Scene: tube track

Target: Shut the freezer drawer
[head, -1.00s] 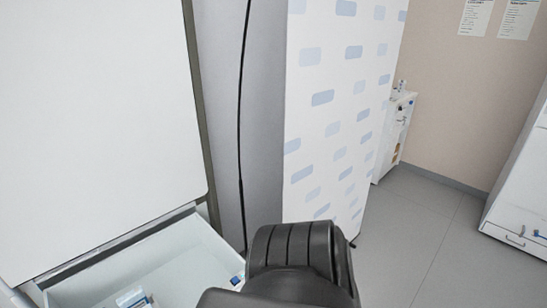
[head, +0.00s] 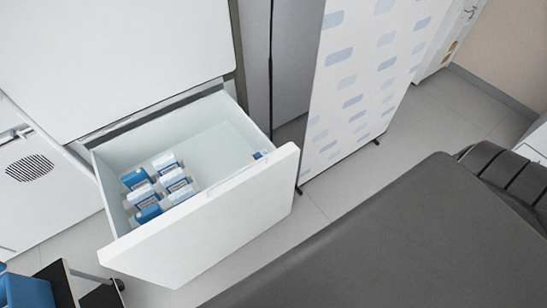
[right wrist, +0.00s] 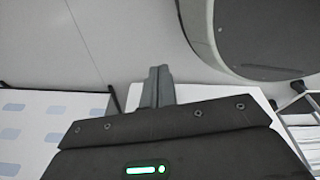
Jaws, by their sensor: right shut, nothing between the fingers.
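The white freezer drawer (head: 215,215) stands pulled out below a large white door (head: 110,55) in the head view. Its front panel is tilted in the picture and its inside is open to view. Several blue-and-white boxes (head: 158,187) lie in its left part. My right gripper (right wrist: 156,82) shows in the right wrist view with its fingers together and nothing between them. It is not seen in the head view, and I cannot tell its distance from the drawer. My left gripper is in neither view.
A white panel with blue patches (head: 365,75) stands right of the drawer; it also shows in the right wrist view (right wrist: 45,125). A blue bin (head: 27,292) and dark cart are at the lower left. Grey floor (head: 425,120) is clear beyond the panel.

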